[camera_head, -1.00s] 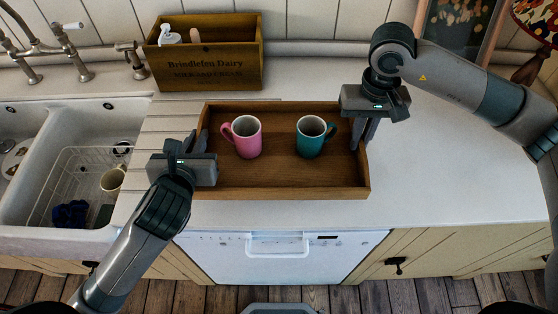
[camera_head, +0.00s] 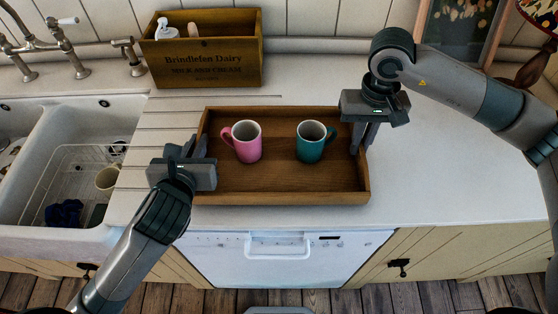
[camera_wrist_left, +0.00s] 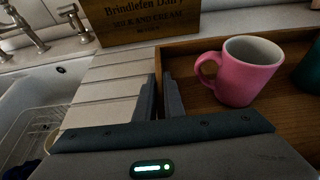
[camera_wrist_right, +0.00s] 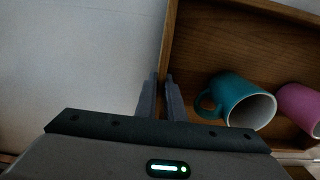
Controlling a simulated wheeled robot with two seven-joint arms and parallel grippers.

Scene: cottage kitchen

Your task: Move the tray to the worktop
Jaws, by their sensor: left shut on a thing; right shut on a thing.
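The wooden tray (camera_head: 282,196) is at the worktop (camera_head: 440,185), above the white dishwasher front; I cannot tell whether it touches the surface. A pink mug (camera_head: 248,143) and a teal mug (camera_head: 310,142) stand upright in it. My left gripper (camera_head: 197,150) is shut on the tray's left wall, one finger on each side, as the left wrist view (camera_wrist_left: 160,98) shows. My right gripper (camera_head: 362,135) is shut on the tray's right wall, also seen in the right wrist view (camera_wrist_right: 161,98). The right wrist view shows the teal mug (camera_wrist_right: 240,100) close to that gripper.
A wooden dairy crate (camera_head: 203,62) with bottles stands behind the tray. A white sink (camera_head: 60,225) with a wire rack (camera_head: 75,170) and a cream mug (camera_head: 107,179) lies left, beside the ribbed drainer (camera_head: 160,130). The worktop right of the tray is clear.

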